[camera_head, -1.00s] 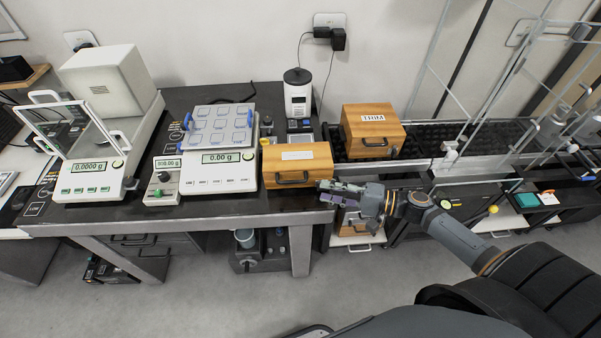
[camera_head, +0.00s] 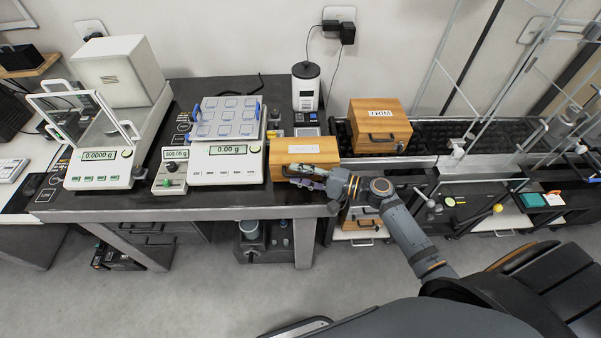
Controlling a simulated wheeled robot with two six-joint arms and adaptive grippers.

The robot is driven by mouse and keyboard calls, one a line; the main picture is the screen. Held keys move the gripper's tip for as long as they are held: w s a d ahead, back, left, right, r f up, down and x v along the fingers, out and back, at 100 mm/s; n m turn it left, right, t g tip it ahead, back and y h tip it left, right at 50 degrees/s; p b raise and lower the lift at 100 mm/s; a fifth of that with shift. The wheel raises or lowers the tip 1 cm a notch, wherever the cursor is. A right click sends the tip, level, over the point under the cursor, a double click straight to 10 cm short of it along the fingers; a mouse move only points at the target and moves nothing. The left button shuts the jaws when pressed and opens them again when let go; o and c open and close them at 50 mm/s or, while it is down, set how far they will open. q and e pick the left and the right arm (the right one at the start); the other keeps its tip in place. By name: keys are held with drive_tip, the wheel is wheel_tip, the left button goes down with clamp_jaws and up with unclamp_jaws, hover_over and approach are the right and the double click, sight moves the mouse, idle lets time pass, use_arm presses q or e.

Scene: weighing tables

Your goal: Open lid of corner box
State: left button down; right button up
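The wooden corner box (camera_head: 303,147) sits at the right front corner of the dark weighing table. Its lid is down and a pale label is on its top. My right gripper (camera_head: 294,176) is at the box's front face, over the place of its dark handle, and largely hides it. I cannot tell whether the fingers touch the handle or are open or shut. My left gripper is not in view.
A second wooden box (camera_head: 378,127) stands behind to the right. A white balance (camera_head: 227,160) with a blue-edged plate stands left of the corner box. A white grinder-like device (camera_head: 306,87) stands behind it. The table's front strip is clear.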

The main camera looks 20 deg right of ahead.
clamp_jaws()
idle(0.3)
